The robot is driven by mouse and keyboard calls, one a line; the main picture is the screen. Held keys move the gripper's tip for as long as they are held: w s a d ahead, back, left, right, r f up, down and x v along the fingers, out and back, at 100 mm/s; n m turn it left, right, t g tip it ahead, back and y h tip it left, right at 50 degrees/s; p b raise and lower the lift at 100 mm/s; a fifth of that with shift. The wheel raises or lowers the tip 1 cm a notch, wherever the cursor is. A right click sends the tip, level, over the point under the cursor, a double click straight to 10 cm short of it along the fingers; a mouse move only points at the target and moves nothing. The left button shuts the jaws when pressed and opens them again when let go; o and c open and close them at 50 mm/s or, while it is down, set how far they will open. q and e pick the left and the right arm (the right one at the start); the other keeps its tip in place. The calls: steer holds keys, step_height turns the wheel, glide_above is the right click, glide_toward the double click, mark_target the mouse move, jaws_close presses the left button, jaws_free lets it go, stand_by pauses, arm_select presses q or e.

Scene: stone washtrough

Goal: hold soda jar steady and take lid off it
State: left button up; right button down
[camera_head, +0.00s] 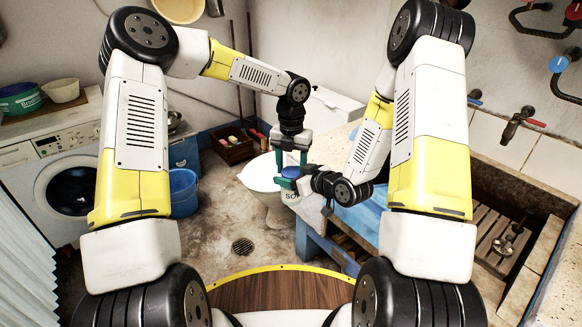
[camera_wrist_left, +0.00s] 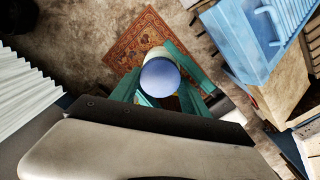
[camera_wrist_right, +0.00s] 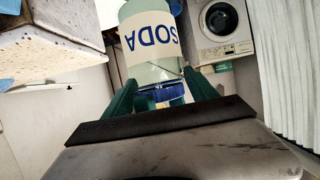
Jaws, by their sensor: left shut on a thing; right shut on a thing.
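The soda jar (camera_head: 291,196) is pale with a white label and is upright in front of me; it also shows inverted in the right wrist view (camera_wrist_right: 148,45). Its blue lid (camera_head: 291,172) is on top and shows as a pale disc in the left wrist view (camera_wrist_left: 160,77). My left gripper (camera_head: 291,163) points down from above and is shut on the lid, a green finger on each side. My right gripper (camera_wrist_right: 165,82) comes from the side and is shut on the jar close under the lid; its fingers partly hide the neck.
A blue bench (camera_head: 318,246) stands right of the jar, beside the stone trough (camera_head: 535,200). A blue bucket (camera_head: 184,192) and a washing machine (camera_head: 70,185) are left. Open floor lies left of the jar.

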arm_select(q)
steer(key=shift+a+n, duration=0.1)
steer(key=shift+n, duration=0.5)
steer(key=o, duration=1.5)
